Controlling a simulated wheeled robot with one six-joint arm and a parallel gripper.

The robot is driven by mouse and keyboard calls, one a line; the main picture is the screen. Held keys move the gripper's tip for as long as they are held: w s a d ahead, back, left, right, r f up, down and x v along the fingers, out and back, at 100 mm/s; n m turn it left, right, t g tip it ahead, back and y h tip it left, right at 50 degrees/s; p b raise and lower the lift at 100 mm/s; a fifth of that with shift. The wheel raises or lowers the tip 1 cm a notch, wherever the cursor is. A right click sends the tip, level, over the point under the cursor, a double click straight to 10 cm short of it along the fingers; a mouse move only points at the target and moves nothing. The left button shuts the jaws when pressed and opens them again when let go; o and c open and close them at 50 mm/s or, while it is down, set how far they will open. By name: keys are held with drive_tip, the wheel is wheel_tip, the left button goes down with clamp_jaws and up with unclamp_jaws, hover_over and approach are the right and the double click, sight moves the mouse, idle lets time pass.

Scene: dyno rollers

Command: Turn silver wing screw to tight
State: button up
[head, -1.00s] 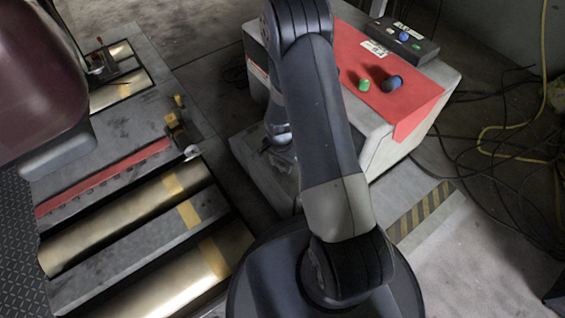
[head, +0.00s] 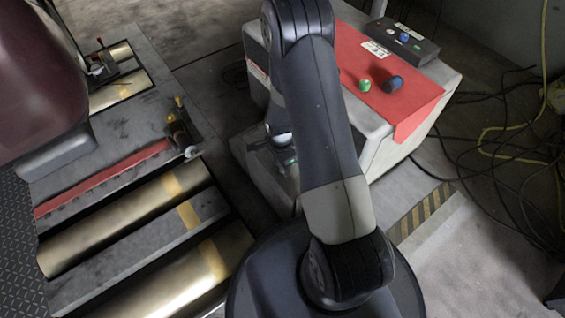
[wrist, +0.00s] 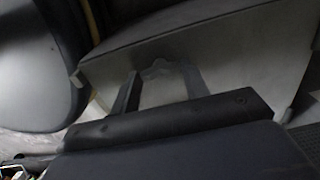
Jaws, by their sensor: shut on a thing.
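My gripper (wrist: 160,72) shows in the wrist view, with its two dark fingers standing up from a black crossbar. It is shut on a small grey lobed piece between the fingertips, which appears to be the silver wing screw (wrist: 158,67). The screw sits in front of a pale grey panel (wrist: 235,60). The view is dim, so how tight the screw is cannot be told. In the head view my own arm hides the gripper and the screw.
A grey console with a red top (head: 375,75) carries a green knob (head: 364,86) and a blue knob (head: 391,84). Metal rollers (head: 130,222) lie in the floor frame at left. Loose black cables (head: 500,170) lie on the floor at right.

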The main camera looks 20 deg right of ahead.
drive_tip(key=shift+s+d, duration=0.1)
drive_tip(key=shift+s, duration=0.1)
drive_tip(key=o, duration=1)
drive_tip(key=shift+w, duration=0.1)
wheel_tip(320, 180, up, 11)
drive_tip(key=p, duration=0.4)
drive_tip(key=shift+f, duration=0.15)
wheel_tip(320, 180, down, 11)
drive_tip(key=b, duration=0.4)
